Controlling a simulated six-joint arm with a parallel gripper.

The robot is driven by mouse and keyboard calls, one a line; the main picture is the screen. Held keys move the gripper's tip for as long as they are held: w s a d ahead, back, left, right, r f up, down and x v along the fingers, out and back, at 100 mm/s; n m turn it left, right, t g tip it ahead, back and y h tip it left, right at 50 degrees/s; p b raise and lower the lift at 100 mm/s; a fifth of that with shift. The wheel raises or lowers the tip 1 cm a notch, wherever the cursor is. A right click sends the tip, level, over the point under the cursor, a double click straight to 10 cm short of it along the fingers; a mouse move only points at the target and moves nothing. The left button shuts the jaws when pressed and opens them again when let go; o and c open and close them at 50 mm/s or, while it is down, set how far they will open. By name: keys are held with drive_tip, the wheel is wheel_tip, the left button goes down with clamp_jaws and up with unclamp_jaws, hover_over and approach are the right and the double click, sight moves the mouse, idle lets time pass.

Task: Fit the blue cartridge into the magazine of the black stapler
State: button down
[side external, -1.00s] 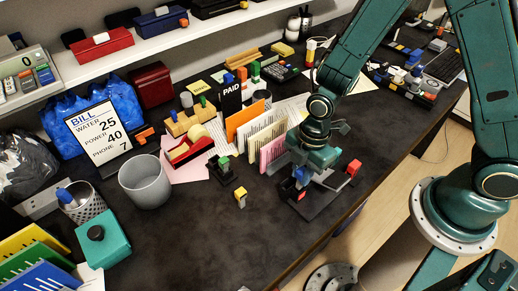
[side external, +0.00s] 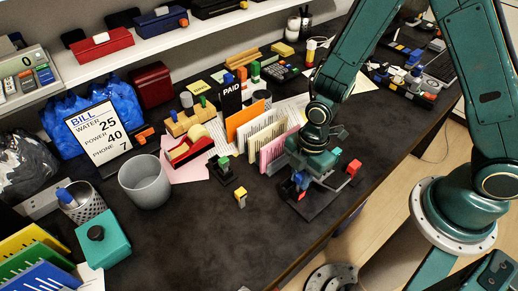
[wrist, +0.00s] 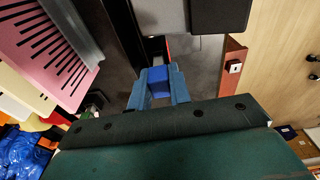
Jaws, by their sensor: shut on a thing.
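My gripper (side external: 298,184) is low over the black stapler (side external: 316,208) near the desk's front edge. It is shut on the blue cartridge (wrist: 158,80), which sits between the two blue fingertips in the wrist view. In the side view the cartridge (side external: 298,177) is a small blue patch, partly hidden by my gripper. Dark stapler parts lie beyond and beside the fingers in the wrist view. My gripper hides much of the stapler, and I cannot tell whether the cartridge touches the magazine.
A pink file divider (side external: 274,149) with white and orange ones stands close to the left of my gripper. A red block (side external: 353,168) is to the right. A small yellow-topped block (side external: 240,194) and a green-topped one (side external: 224,164) stand left. The desk's front middle is clear.

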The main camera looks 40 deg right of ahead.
drive_tip(key=shift+f, duration=0.7)
drive_tip(key=c, duration=1.2)
unclamp_jaws()
drive_tip(key=shift+r, duration=0.1)
wheel_tip(320, 180, up, 14)
drive_tip(key=d, duration=0.1)
drive_tip(key=shift+d+f, duration=0.25)
drive_tip(key=shift+d, duration=0.1)
